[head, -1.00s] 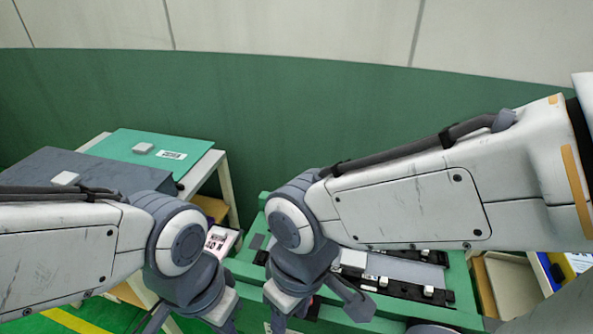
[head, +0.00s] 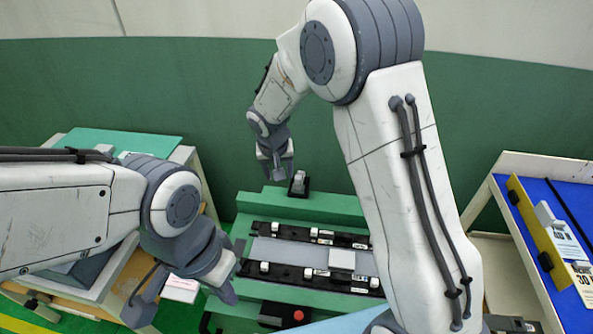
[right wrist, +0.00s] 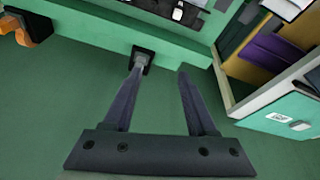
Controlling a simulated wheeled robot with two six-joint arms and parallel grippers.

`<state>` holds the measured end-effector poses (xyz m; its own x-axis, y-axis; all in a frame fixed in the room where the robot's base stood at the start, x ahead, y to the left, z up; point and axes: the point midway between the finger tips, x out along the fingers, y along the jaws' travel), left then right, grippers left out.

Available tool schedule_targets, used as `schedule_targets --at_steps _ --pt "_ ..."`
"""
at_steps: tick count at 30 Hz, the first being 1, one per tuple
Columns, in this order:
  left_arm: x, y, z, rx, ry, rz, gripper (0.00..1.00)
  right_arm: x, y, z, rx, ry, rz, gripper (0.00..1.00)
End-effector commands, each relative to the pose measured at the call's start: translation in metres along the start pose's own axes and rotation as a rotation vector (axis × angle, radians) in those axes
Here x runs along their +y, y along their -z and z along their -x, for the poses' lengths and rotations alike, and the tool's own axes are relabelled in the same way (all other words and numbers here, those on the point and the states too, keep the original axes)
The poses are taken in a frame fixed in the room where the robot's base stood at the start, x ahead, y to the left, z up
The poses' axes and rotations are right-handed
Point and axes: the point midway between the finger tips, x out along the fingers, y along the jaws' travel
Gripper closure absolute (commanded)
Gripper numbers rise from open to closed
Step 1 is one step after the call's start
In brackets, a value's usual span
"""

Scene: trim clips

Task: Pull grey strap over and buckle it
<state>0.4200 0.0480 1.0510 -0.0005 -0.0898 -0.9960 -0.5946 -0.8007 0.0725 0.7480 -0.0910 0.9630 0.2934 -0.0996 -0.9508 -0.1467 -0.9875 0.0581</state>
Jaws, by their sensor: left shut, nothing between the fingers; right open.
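A green fixture (head: 262,205) carries two black rails with white clips and a light grey strip (head: 285,252) between them. A small black block with an upright grey tab (head: 298,183) stands on its far edge. The block (right wrist: 148,52) also shows in the right wrist view, close to the left fingertip. I cannot tell whether the tab or the strip is the grey strap. My right gripper (head: 275,174) points down beside the block, open and empty; its fingers (right wrist: 161,72) show apart in the wrist view. My left gripper (head: 226,292) is shut and empty, left of the fixture.
A white block (head: 342,260) sits on the grey strip. A red button (head: 298,315) is at the fixture's near side. A table with a teal panel (head: 120,143) stands left. A blue-topped rack (head: 535,215) stands right. My right arm hides the fixture's right part.

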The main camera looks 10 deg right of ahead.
Motion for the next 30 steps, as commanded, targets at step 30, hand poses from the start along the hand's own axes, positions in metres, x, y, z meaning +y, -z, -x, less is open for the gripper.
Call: schedule_targets --at_steps 30 --pt "0.002 0.002 0.030 0.000 0.000 0.000 1.00 0.056 0.073 -0.195 0.074 -0.032 -0.255 0.43"
